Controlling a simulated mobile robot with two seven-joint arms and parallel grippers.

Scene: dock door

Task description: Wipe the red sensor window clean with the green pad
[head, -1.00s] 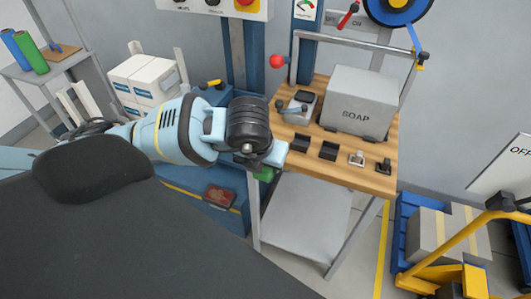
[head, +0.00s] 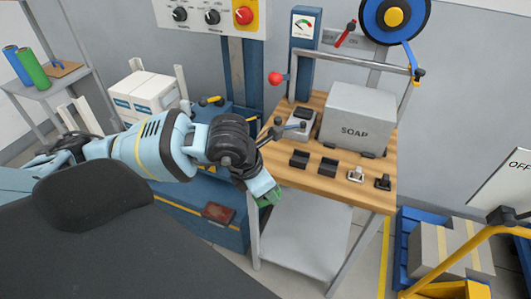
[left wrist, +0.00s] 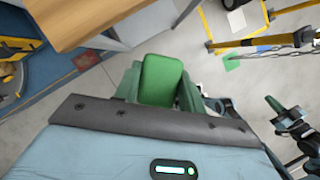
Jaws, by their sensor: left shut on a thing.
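The red sensor window (head: 218,213) is a dark red rectangle in a dark frame on top of the low blue machine base. It also shows small in the left wrist view (left wrist: 85,60), toward the upper left. My left gripper (head: 266,192) is shut on the green pad (head: 271,197), beside the front left edge of the wooden bench. The pad (left wrist: 161,78) stands out clearly between the fingers in the left wrist view. Pad and gripper are to the right of the window and apart from it. My right gripper is not seen in the head view.
The wooden bench (head: 315,182) carries a grey SOAP box (head: 357,119) and several small fixtures, with a grey lower shelf (head: 303,238). A lever with a red ball (head: 276,78) rises behind it. Yellow rails and a blue pallet stand at right. White boxes (head: 143,92) are at left.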

